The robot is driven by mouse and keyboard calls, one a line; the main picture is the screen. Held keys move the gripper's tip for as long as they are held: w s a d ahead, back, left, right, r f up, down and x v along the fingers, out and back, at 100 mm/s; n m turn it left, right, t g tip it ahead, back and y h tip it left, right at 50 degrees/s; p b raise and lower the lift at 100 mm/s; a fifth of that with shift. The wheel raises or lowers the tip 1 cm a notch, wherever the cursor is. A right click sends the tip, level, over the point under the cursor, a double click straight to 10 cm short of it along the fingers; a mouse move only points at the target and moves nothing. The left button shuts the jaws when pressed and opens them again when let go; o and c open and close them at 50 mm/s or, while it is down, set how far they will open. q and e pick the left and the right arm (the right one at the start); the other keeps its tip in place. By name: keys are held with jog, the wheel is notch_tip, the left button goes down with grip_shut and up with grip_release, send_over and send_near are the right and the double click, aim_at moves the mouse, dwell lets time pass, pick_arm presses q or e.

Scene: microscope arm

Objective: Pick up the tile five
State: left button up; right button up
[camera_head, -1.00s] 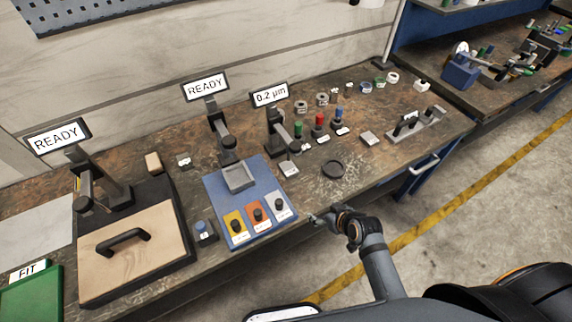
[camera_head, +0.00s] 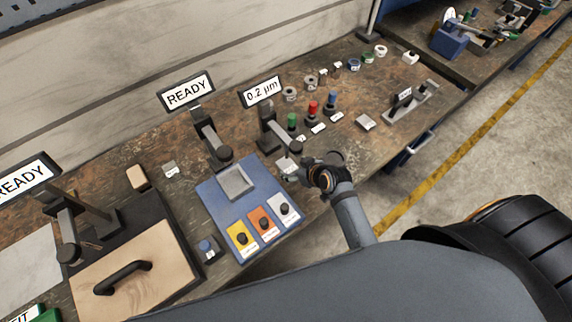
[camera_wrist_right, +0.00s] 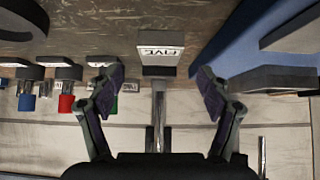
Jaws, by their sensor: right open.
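The tile five (camera_wrist_right: 160,52) is a small pale block whose label reads FIVE upside down in the right wrist view. In the head view a small light tile (camera_head: 284,164) lies beside the base of the 0.2 µm gauge, partly hidden by my right gripper. My right gripper (camera_wrist_right: 159,76) is open and empty, its fingertips on either side of the tile's line and apart from it. In the head view my right gripper (camera_head: 302,167) is low over the bench, just right of that tile. My left gripper is not in view.
The 0.2 µm gauge (camera_head: 267,128) stands behind the tile. A blue board (camera_head: 207,190) with yellow, orange and white pads lies to the left. Red, green and blue knobbed pieces (camera_head: 313,109) stand behind. Another light tile (camera_head: 365,122) lies right, on fairly clear bench.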

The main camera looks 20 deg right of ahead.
aim_at(287, 165)
jog(key=shift+w+a+f, duration=0.1)
jog(key=shift+w+f, duration=0.05)
jog(key=shift+w, duration=0.1)
jog(key=p+x, duration=0.1)
jog(key=x, duration=0.2)
jog(key=shift+w+a+f, duration=0.1)
jog(key=shift+w+f, duration=0.1)
jog(key=shift+f, duration=0.05)
jog(key=shift+w+a+f, duration=0.1)
jog(key=shift+w+f, duration=0.2)
jog(key=shift+f, duration=0.05)
jog(key=shift+s+r, duration=0.1)
jog(key=shift+s, duration=0.05)
jog(key=c, duration=0.3)
grip_shut()
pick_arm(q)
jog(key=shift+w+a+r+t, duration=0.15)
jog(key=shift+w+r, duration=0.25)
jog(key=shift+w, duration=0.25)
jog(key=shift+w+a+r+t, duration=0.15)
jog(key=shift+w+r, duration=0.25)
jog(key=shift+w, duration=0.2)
